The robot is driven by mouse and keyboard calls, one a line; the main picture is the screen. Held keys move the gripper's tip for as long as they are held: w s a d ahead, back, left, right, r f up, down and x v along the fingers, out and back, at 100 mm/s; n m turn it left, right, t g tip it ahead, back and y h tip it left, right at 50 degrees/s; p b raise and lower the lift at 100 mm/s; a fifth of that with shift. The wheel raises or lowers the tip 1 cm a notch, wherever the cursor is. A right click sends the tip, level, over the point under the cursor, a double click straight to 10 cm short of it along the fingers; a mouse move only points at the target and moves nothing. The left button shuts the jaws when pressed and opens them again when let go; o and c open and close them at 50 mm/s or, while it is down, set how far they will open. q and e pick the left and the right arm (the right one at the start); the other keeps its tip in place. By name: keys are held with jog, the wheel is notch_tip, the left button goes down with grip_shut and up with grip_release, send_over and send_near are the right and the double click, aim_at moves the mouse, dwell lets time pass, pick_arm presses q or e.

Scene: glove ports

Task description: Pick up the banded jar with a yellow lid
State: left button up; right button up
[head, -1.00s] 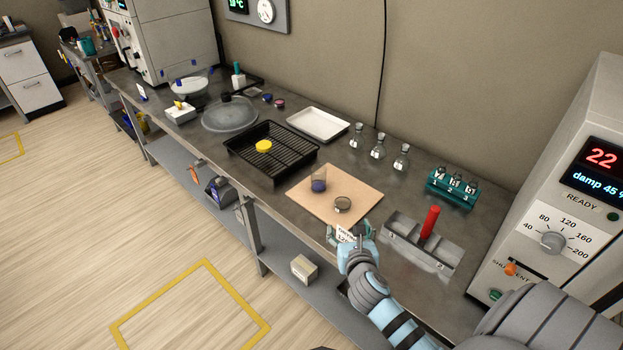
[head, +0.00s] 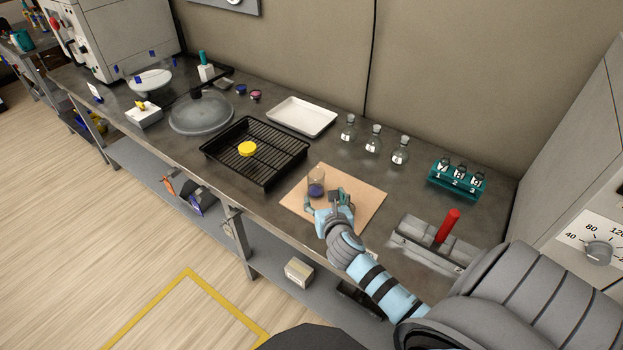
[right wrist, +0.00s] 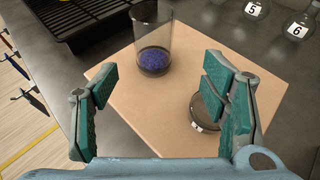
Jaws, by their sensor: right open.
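A low round dish (right wrist: 207,122) with a small white label sits on the board, partly behind my right finger. My right gripper (head: 326,200) is open and empty over the board's near part, with the glass beyond and between its fingers in the wrist view. My left gripper is out of view.
The black rack tray (head: 283,166) stands left of the tan board (head: 368,203). Several numbered flasks (head: 373,140) and a white tray (head: 302,116) stand behind. A grey holder with a red handle (head: 447,226) and a teal vial rack (head: 457,182) are to the right.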

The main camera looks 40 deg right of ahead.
aim_at(318, 189)
jog(key=b+x, duration=0.1)
jog(key=x, duration=0.3)
jog(key=shift+w, duration=0.1)
jog(key=b+x, duration=0.1)
jog(key=x, duration=0.1)
jog(key=a+b+x, duration=0.1)
jog(key=x, duration=0.2)
jog(key=shift+w+f, duration=0.2)
jog(key=shift+w, duration=0.15)
jog(key=shift+w+d+b, duration=0.2)
jog(key=shift+b, duration=0.15)
jog(key=shift+s+r, duration=0.15)
jog(key=shift+r, duration=0.05)
jog(key=c, duration=0.6)
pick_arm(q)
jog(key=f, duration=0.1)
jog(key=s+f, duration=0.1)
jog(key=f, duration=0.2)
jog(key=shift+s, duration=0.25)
pick_arm(e)
jog(key=c, duration=0.7)
